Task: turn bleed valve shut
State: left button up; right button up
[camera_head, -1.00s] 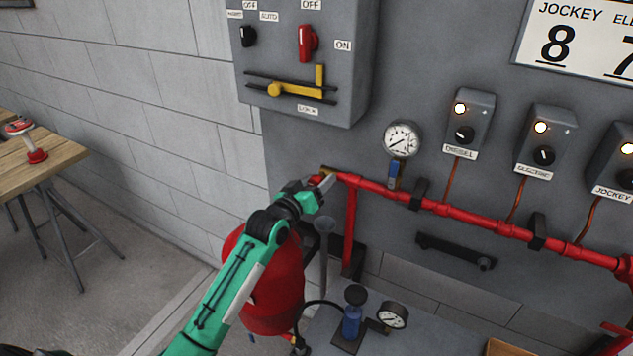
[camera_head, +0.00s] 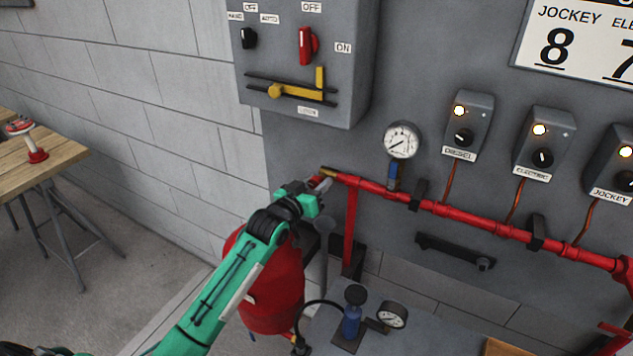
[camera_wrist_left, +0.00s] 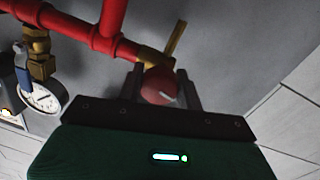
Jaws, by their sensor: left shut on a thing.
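The bleed valve sits at the left end of the red pipe (camera_head: 447,209). Its brass body (camera_wrist_left: 152,58) and brass stub (camera_wrist_left: 176,38) show in the left wrist view, with a round red handle (camera_wrist_left: 160,86) in front. My left gripper (camera_head: 322,184) is at this pipe end in the head view. In the left wrist view its two dark fingers (camera_wrist_left: 161,88) stand on either side of the red handle and are shut on it. In the head view the gripper mostly hides the handle. My right gripper is not in view.
A pressure gauge (camera_head: 401,140) with a blue-handled valve (camera_head: 393,175) is right of the bleed valve. A grey switch box (camera_head: 345,60) hangs above. A red tank (camera_head: 272,285) stands below my left arm. A hand pump (camera_head: 352,318) and second gauge (camera_head: 392,314) sit lower right.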

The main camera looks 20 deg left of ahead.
pick_arm(q)
jog(key=m+p, duration=0.1)
jog(key=m, duration=0.2)
jog(key=shift+r+m, duration=0.15)
jog(key=shift+m, duration=0.25)
jog(key=m+p, duration=0.1)
jog(key=m, duration=0.2)
jog(key=m+p, duration=0.1)
jog(key=m, duration=0.2)
jog(key=shift+m+y, duration=0.4)
jog(key=shift+m+g+y+p, duration=0.3)
jog(key=shift+m+p, duration=0.15)
jog(key=shift+m, duration=1.45)
jog(key=shift+f, duration=0.25)
jog(key=o, duration=1)
jog(key=shift+r, duration=0.1)
jog(key=shift+c, duration=0.2)
